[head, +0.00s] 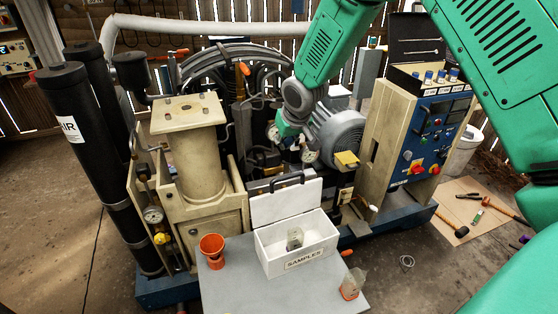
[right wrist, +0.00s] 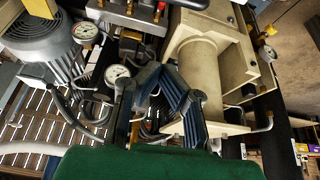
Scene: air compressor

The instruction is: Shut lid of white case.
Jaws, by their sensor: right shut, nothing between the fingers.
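The white case (head: 268,253), labelled SAMPLES, stands on a grey table in the lower middle of the head view. Its lid (head: 285,203) is open and stands up at the back, with a dark handle (head: 287,181) on its upper edge. A small clear container (head: 295,238) is inside the case. My right arm reaches in from the upper right, and its wrist is above and behind the lid, apart from it. In the right wrist view my right gripper (right wrist: 158,82) is shut and empty in front of machine parts. The case is not visible there. My left gripper is out of view.
An orange cup (head: 212,250) stands left of the case, and a beaker with orange contents (head: 352,284) stands at its right front. The grey table (head: 240,290) is clear in front. The compressor's tan cylinder (head: 195,160), motor (head: 340,132) and control panel (head: 432,135) crowd behind.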

